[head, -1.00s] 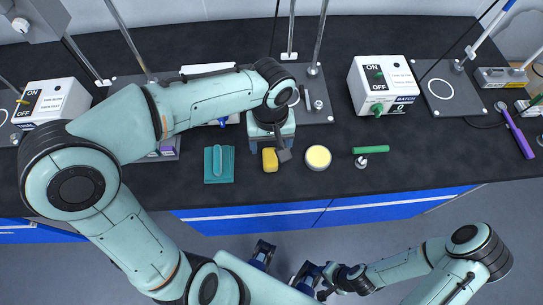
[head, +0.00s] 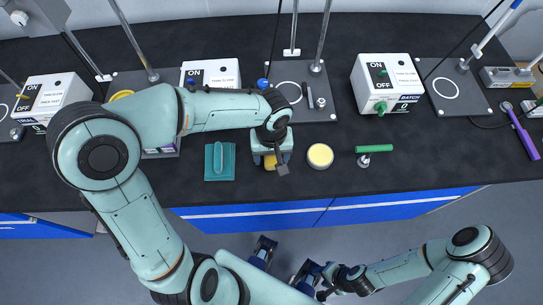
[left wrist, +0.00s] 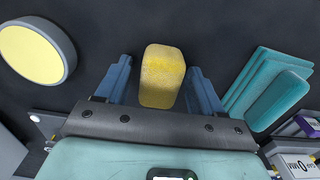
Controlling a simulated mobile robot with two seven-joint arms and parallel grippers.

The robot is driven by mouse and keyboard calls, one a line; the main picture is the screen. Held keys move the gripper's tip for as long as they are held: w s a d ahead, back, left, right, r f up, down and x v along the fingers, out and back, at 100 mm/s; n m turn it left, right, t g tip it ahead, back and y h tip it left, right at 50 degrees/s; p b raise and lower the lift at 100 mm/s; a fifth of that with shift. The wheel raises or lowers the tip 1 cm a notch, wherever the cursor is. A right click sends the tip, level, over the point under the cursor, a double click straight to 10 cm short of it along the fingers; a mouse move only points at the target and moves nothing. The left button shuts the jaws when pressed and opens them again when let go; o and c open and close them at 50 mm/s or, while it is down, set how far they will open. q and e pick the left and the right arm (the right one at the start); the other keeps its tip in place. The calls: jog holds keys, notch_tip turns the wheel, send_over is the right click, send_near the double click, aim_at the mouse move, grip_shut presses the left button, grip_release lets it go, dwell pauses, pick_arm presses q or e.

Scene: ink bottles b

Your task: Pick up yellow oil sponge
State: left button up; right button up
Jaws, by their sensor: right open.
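The yellow oil sponge (head: 270,163) is a small rounded block on the black counter, mostly covered by my left gripper in the head view. My left gripper (head: 271,157) is over it, pointing down. In the left wrist view the sponge (left wrist: 162,75) is between the two blue fingers of the left gripper (left wrist: 160,68), with a gap showing on each side. The left gripper is open. My right gripper (head: 308,277) is low in front of the counter, away from the sponge, open and with nothing visible in it.
A round tin with a yellow top (head: 320,155) stands right of the sponge. A green-handled tool (head: 374,149) is further right. White ON/OFF boxes (head: 386,82) and metal stands are behind. The counter's front strip is mostly clear.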

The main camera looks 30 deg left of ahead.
pick_arm(q)
jog(key=c, duration=0.8)
notch_tip(320, 180, up, 20)
jog(key=p, duration=0.3)
pick_arm(e)
jog(key=r, duration=0.1)
jog(key=w+r, duration=0.1)
jog(key=r, duration=0.1)
jog(key=shift+w+r, duration=0.2)
jog(key=shift+r, duration=0.05)
